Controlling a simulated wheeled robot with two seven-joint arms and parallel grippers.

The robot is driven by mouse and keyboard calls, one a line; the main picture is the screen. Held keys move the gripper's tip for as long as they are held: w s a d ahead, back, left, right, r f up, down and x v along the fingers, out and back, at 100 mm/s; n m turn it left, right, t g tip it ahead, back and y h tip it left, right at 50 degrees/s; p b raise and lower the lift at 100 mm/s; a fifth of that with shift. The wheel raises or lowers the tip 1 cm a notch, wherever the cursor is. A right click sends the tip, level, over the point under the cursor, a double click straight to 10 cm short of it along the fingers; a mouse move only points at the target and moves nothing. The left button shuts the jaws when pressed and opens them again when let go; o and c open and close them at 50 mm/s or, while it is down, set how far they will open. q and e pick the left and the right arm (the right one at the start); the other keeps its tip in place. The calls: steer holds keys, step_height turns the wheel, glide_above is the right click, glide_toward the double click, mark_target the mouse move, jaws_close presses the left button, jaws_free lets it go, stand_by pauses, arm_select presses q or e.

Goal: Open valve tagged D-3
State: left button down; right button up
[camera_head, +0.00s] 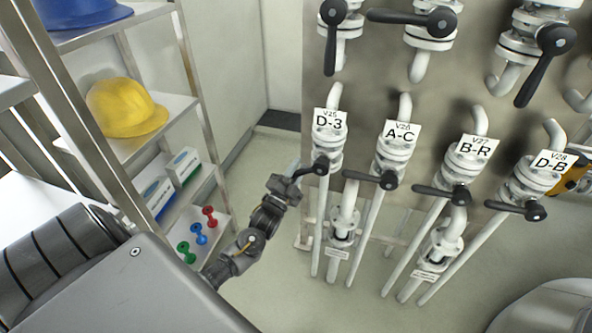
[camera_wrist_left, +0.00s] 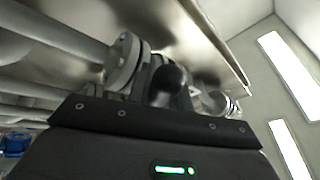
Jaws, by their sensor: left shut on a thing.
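The valve tagged D-3 (camera_head: 329,122) is a white flanged pipe valve at the left end of the lower row, with its tag facing me. Its black lever (camera_head: 320,166) points left from the pivot, across the vertical pipe. My left gripper (camera_head: 293,178) is shut on the lever's outer end, left of the pivot. In the left wrist view the dark rounded lever end (camera_wrist_left: 168,85) stands just beyond the gripper's edge, beside a white flange (camera_wrist_left: 123,62). The fingertips are partly hidden there. My right gripper is not in view.
Valves A-C (camera_head: 398,133), B-R (camera_head: 473,149) and D-B (camera_head: 551,163) stand to the right, their levers pointing left. More valves hang above. A metal shelf (camera_head: 171,105) with a yellow helmet (camera_head: 124,107) is close on the left. Floor shows between shelf and pipes.

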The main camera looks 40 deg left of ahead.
arm_select(q)
steer(key=shift+d+f+n, duration=0.25)
steer(key=shift+f+n, duration=0.15)
steer(key=shift+f, duration=0.15)
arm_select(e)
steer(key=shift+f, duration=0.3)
arm_select(q)
steer(key=c, duration=1.3)
jaws_free()
steer(key=shift+a+r, duration=0.1)
steer(key=shift+r, duration=0.1)
steer(key=b+v, duration=0.2)
steer(key=v, duration=0.8)
steer(key=shift+s+f, duration=0.15)
steer(key=shift+s, duration=0.2)
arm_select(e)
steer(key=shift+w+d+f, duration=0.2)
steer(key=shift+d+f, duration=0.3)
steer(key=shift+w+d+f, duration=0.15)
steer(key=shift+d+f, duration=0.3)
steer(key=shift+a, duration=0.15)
